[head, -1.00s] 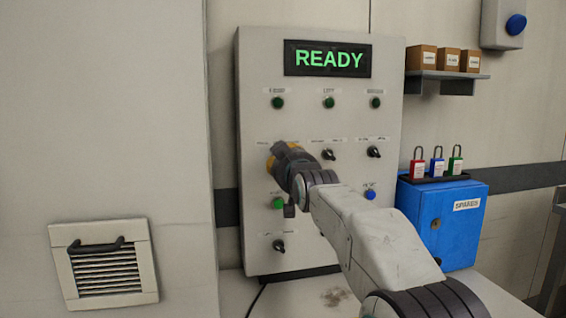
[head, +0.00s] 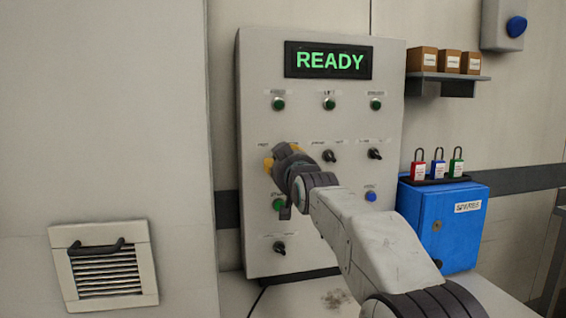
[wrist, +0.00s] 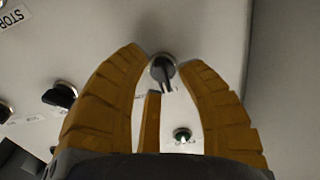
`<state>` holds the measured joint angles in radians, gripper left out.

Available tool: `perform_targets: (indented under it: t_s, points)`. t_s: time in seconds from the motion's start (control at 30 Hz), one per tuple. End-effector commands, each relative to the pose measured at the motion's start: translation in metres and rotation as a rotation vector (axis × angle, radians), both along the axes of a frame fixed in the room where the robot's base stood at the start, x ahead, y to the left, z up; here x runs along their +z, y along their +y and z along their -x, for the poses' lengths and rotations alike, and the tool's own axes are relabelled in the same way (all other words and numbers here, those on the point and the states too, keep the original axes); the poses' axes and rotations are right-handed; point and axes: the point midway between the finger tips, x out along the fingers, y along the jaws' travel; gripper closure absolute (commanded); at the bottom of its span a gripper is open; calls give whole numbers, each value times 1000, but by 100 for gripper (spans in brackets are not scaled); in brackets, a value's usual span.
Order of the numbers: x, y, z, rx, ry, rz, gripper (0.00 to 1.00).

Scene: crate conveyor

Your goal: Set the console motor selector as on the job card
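The console (head: 255,180) stands upright in the head view with a lit READY display (head: 330,61). My gripper (head: 281,158) is at the left end of its middle row of selectors and hides the selector there. In the wrist view my yellow fingers (wrist: 166,62) are open on either side of a dark selector knob (wrist: 163,72), with gaps beside its narrow handle. That handle points down in the wrist picture, slightly to the right. Two more dark selectors, the middle one (head: 329,156) and the right one (head: 375,154), share the row. Their small labels are unreadable. No job card is recognisable.
A lower selector (head: 279,248), a green button (head: 278,204) and a blue button (head: 370,196) are on the console, near my arm. A blue SPARES box (head: 448,222) with padlocks stands right. A shelf (head: 445,76) holds small cartons.

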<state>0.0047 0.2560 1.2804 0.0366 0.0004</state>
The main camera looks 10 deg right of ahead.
Motion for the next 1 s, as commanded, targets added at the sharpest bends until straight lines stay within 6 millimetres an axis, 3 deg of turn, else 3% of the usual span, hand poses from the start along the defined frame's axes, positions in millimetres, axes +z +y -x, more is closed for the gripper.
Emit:
perform_targets:
  t_s: [0.1, 0.53, 1.0]
  points:
    - [1, 0, 0, -1, -1, 0, 56]
    - [2, -1, 9, -1, -4, 0, 56]
    - [2, 0, 75, -1, -4, 0, 56]
